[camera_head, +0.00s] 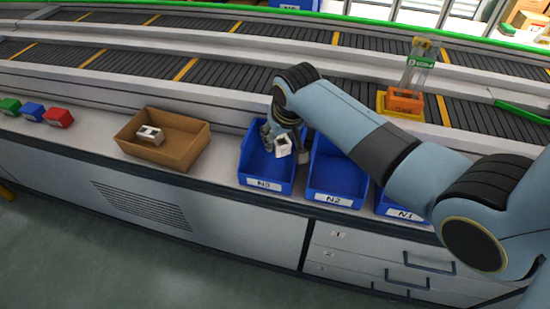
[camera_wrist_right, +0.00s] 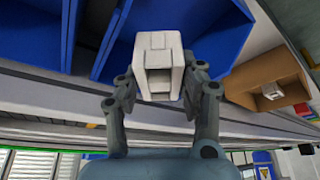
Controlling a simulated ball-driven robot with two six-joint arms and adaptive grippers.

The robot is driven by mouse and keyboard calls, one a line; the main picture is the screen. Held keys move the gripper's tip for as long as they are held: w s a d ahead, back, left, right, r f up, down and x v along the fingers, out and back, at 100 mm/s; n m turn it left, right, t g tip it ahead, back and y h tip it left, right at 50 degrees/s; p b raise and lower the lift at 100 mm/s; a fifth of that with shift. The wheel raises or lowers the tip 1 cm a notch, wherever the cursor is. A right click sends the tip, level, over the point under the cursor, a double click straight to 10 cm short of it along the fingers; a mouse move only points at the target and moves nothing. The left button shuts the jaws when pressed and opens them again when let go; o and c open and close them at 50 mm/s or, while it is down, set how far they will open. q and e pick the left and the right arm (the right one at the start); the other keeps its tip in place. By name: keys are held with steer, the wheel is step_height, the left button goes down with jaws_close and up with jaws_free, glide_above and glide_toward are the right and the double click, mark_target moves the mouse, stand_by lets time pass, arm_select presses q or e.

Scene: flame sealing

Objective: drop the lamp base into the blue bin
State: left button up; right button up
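A white blocky piece, which I take as the lamp base (camera_head: 283,147), is held by my right gripper (camera_head: 283,140) over the blue bin marked N3 (camera_head: 267,184). In the right wrist view the lamp base (camera_wrist_right: 158,68) sits between the two fingers of my right gripper (camera_wrist_right: 160,90), with blue bin walls (camera_wrist_right: 190,30) around and behind it. The piece hangs inside or just above the bin opening; its exact height is unclear. My left gripper is not in view.
Blue bins N2 (camera_head: 333,200) and N1 (camera_head: 405,215) stand to the right. A cardboard box (camera_head: 184,157) holding another white piece (camera_head: 150,135) stands to the left. Green, blue and red blocks (camera_head: 58,117) lie far left. Conveyors (camera_head: 210,75) run behind, carrying an orange item (camera_head: 404,101).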

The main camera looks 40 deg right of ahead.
steer(key=o, duration=0.5)
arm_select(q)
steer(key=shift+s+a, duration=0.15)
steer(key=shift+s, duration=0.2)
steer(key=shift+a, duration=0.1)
arm_select(e)
steer(key=shift+r, duration=0.1)
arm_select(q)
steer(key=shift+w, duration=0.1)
arm_select(e)
steer(key=v, duration=1.1)
steer(key=shift+s+a+r, duration=0.15)
steer(key=shift+s+r, duration=0.15)
steer(key=shift+r, duration=0.05)
